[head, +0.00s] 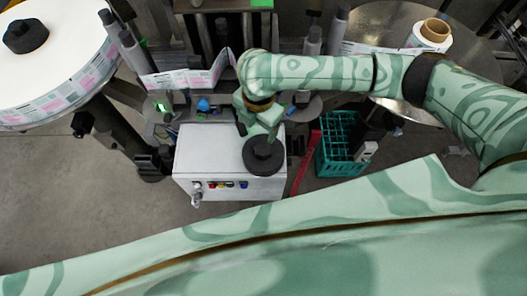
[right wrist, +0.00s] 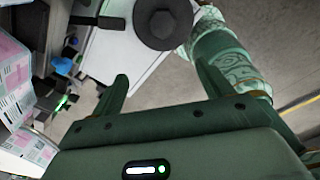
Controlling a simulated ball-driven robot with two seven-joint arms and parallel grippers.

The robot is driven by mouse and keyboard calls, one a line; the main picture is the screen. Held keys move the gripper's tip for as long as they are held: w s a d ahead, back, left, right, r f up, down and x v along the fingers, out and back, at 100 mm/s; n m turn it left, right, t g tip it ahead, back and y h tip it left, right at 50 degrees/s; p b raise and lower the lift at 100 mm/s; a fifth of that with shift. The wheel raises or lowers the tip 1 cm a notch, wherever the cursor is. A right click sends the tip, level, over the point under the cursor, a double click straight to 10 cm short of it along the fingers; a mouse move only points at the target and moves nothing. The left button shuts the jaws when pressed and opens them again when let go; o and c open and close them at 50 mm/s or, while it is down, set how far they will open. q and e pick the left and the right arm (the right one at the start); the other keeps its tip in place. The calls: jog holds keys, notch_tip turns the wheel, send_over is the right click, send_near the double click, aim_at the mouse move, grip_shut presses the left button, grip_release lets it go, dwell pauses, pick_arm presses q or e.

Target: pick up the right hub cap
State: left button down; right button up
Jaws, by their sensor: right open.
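The right hub cap, a dark round disc with a raised centre knob (head: 264,154), lies on top of the white control box (head: 208,150), near its right end. In the right wrist view the hub cap (right wrist: 165,22) shows at the top, beyond my fingertips. My right gripper (head: 258,131) is just behind and above the hub cap in the head view. Its two fingers (right wrist: 163,80) are spread apart with nothing between them. A second dark cap (head: 25,36) sits on the large white reel at the far left. My left gripper is not in view.
The large label reel (head: 55,92) stands at the left. A teal crate (head: 322,162) is on the floor right of the box, with a red bar (head: 305,162) between. The label web (head: 185,78) and dark rollers run behind. A round metal table (head: 385,25) carries a small roll (head: 430,35).

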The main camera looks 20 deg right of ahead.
jog(key=d, duration=0.2)
jog(key=b, duration=0.1)
send_over(263, 148)
jog(key=shift+h, duration=0.3)
jog(key=f, duration=0.9)
jog(key=shift+s+f, duration=0.2)
jog(key=shift+f, duration=0.15)
notch_tip(263, 148, down, 6)
jog(key=shift+w+f+b, duration=0.1)
jog(key=shift+f+b, duration=0.05)
jog(key=shift+b, duration=0.3)
jog(key=c, duration=1.3)
